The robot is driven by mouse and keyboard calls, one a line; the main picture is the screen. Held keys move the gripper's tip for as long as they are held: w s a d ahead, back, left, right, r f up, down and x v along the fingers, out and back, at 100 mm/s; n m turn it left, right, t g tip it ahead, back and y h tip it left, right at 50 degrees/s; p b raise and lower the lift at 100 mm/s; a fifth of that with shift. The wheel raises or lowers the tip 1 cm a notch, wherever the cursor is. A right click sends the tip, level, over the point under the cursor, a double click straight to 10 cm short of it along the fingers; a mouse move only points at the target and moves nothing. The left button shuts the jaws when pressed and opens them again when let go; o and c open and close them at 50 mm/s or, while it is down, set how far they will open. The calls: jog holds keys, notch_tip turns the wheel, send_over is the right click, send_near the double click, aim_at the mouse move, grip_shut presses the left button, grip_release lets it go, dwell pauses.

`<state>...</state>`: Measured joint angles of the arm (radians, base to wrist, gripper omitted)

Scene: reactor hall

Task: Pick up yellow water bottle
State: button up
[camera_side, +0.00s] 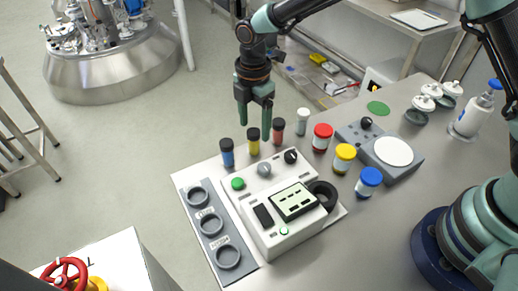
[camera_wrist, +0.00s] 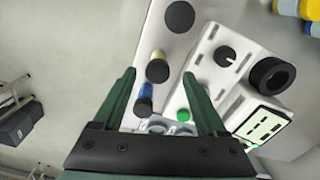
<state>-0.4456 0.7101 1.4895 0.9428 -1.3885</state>
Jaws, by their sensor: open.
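A small yellow vial with a black cap (camera_side: 253,142) stands upright in a row of similar vials behind the white device. In the wrist view its black cap (camera_wrist: 157,71) shows between my fingertips. A larger yellow jar (camera_side: 344,158) stands further right; either could be the yellow bottle. My gripper (camera_side: 254,128) is open, pointing down, with its green fingers above and close to the yellow vial. It is empty; the wrist view shows both fingers (camera_wrist: 158,78) apart. I cannot tell the exact height gap above the vial.
A blue vial (camera_side: 227,153) and a red vial (camera_side: 278,128) flank the yellow one closely. A white vial (camera_side: 303,122), red jar (camera_side: 322,138) and blue jar (camera_side: 368,183) stand to the right. The white device (camera_side: 285,222) and a grey ring holder (camera_side: 228,257) lie in front.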

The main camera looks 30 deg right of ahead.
aim_at(254, 141)
jog(key=shift+w+f, duration=0.15)
jog(key=shift+f, duration=2.9)
grip_shut()
